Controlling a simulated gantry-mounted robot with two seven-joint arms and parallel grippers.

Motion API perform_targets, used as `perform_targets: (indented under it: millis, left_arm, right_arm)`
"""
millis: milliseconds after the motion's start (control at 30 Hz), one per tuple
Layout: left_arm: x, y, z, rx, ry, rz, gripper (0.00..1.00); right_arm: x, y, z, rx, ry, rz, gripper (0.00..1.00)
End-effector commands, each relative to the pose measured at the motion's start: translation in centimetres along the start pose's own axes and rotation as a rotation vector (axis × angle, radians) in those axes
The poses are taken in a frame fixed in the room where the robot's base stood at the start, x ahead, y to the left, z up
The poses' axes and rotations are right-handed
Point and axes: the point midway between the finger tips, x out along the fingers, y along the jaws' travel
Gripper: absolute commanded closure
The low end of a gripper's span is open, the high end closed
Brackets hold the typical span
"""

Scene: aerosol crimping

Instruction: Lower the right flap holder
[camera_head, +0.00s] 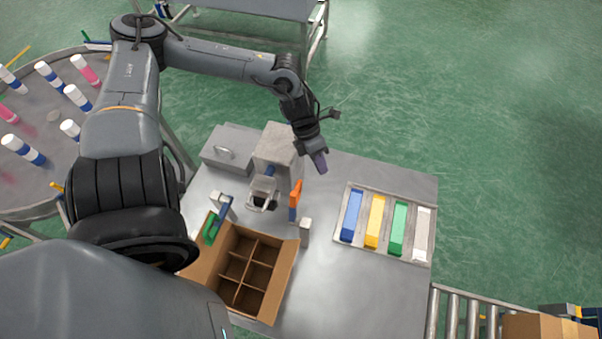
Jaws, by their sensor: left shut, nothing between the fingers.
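The right flap holder (295,200) has an orange handle and a dark blue part below it, beside a small grey block (305,230) at the box's upper right corner. Its handle stands up. The left flap holder (211,226), with a green handle and blue arm, is tilted down by the box's left flap. The open cardboard box (287,262) has a divider with several empty cells. My left gripper (320,162) is shut and empty, above and to the right of the orange handle, apart from it. My right gripper is not in view.
A crimping machine (278,147) stands behind the box, with a grey case (229,150) at its left. A tray (343,227) with blue, yellow, green and white blocks is at the right. A round table (40,100) with cans is at the left. The metal table's front right is clear.

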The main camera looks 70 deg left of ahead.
Motion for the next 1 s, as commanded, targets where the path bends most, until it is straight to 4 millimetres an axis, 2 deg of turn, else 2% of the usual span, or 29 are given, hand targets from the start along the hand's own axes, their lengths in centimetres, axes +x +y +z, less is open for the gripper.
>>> perform_targets:
  millis: [33, 133, 300, 400, 500, 600, 733, 1000]
  left_arm:
    - [-1.1, 1.5, 0.0, 0.07, 0.062, 0.023, 1.0]
    - [-4.4, 2.6, -0.1, 0.18, 0.179, 0.032, 1.0]
    - [-9.3, 2.6, 0.0, 0.278, 0.313, 0.022, 1.0]
    - [-11.2, 2.2, 0.1, 0.303, 0.356, 0.013, 1.0]
    - [-12.3, 1.8, 0.1, 0.316, 0.379, 0.004, 1.0]
    - [-12.5, 1.5, 0.0, 0.323, 0.389, -0.002, 1.0]
    - [-11.5, 1.5, -0.5, 0.323, 0.392, -0.006, 1.0]
    - [-7.2, 1.8, -2.3, 0.322, 0.394, -0.007, 1.0]
  right_arm:
    - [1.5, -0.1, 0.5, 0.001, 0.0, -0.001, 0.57]
    - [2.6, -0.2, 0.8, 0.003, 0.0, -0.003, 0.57]
    - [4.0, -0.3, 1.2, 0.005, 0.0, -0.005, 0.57]
    - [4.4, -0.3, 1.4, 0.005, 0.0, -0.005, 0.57]
    - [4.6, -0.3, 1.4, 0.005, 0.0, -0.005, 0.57]
    - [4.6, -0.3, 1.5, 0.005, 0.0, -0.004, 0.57]
    - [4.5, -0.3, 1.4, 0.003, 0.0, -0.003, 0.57]
    - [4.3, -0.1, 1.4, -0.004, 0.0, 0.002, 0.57]
